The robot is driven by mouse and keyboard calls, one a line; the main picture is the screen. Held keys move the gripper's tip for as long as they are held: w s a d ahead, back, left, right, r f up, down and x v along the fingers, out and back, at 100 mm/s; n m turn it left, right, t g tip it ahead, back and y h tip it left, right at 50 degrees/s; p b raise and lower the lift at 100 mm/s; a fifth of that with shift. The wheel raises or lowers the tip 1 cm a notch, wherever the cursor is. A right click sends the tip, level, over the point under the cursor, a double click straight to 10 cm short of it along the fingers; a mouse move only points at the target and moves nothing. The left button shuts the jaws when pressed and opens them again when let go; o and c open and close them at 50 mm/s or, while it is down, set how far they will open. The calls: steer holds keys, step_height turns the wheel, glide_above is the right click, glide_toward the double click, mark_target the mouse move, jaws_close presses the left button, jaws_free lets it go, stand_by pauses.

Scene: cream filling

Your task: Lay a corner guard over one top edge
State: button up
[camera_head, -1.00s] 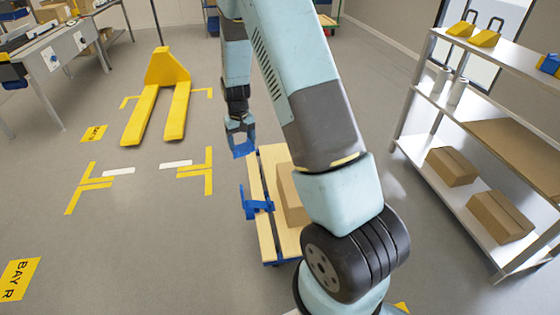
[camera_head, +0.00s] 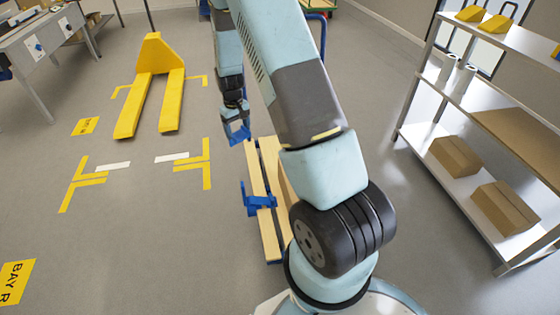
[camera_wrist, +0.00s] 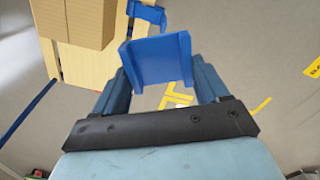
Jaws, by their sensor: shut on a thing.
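My gripper (camera_head: 236,112) is shut on a blue corner guard (camera_head: 236,133), held past the far left end of a wooden pallet (camera_head: 268,232). In the wrist view, the L-shaped guard (camera_wrist: 158,62) sits between my fingers, apart from the carton. A brown carton (camera_wrist: 78,20) stands on the pallet slats (camera_wrist: 88,68), left of the guard in that view. In the head view my arm hides most of the carton. A second blue piece (camera_head: 257,199) is at the pallet's left side and also shows in the wrist view (camera_wrist: 147,13).
A yellow pallet jack (camera_head: 152,85) stands back left, with yellow floor marks (camera_head: 86,181) in front. A metal shelf (camera_head: 440,175) with several goods, including two cartons, stands at right. The floor left of the pallet is clear.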

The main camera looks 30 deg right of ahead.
steer(key=shift+s+d+f+n, duration=0.35)
steer(key=shift+d+f+n, duration=2.4)
steer(key=shift+f, duration=2.9)
steer(key=shift+s+d+f+n, duration=0.3)
steer(key=shift+d+f+n, duration=1.15)
steer(key=shift+d+f, duration=3.4)
steer(key=shift+s+d+f+n, duration=0.35)
steer(key=shift+d+f+n, duration=1.95)
steer(key=shift+f, duration=4.2)
steer(key=shift+s+d+f, duration=0.1)
steer(key=shift+d+f, duration=0.1)
steer(key=shift+d, duration=0.3)
steer(key=o, duration=0.8)
steer(key=shift+o, duration=1.3)
